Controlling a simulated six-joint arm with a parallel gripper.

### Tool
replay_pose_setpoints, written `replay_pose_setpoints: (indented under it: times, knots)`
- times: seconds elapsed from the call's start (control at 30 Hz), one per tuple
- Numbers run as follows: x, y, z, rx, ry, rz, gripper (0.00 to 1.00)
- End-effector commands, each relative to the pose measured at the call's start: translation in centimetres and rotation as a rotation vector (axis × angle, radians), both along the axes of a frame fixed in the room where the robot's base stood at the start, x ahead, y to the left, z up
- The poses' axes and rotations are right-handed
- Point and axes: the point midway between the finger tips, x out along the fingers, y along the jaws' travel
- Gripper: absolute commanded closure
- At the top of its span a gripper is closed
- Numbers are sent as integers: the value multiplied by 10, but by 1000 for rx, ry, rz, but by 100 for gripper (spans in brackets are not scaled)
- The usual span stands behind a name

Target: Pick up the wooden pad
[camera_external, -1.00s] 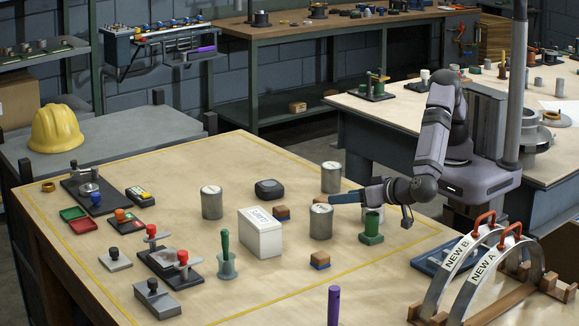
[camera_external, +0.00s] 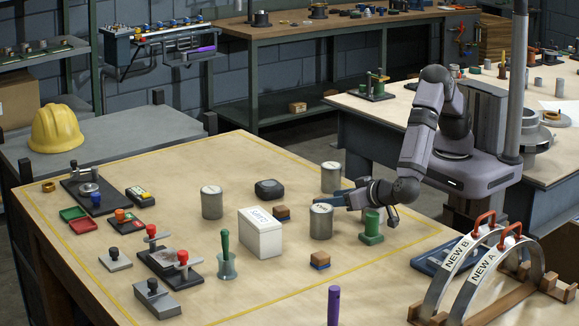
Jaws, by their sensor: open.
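One wooden pad (camera_external: 282,214) lies behind the white box, and the other wooden pad (camera_external: 320,261) lies nearer, to the right of the box. I cannot tell which is the task's pad. My gripper (camera_external: 328,199) is open and reaches in from the right. It is low, among the grey cylinders, to the right of the rear pad and apart from it. Its fingertips are partly hidden by the near grey cylinder.
Grey cylinders (camera_external: 212,203) (camera_external: 331,177) (camera_external: 321,222) stand around the rear pad, with a dark rounded box (camera_external: 269,189) behind it. The white box (camera_external: 261,233) and a green post (camera_external: 372,227) are close by. The table's front middle is mostly clear.

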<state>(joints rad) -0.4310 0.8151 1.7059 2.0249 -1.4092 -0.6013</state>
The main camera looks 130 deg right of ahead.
Motion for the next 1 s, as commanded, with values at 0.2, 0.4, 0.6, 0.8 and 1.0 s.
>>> replay_pose_setpoints:
  times: [0.2, 0.4, 0.6, 0.8, 1.0]
  knots:
    - [3, -23, -8, -1, 2, 0, 50]
    - [4, -27, -11, 0, 0, 0, 50]
    - [4, -27, -11, 0, 0, 0, 67]
    - [4, -26, -11, 0, 0, 1, 94]
    - [4, -26, -10, 0, 0, 1, 94]
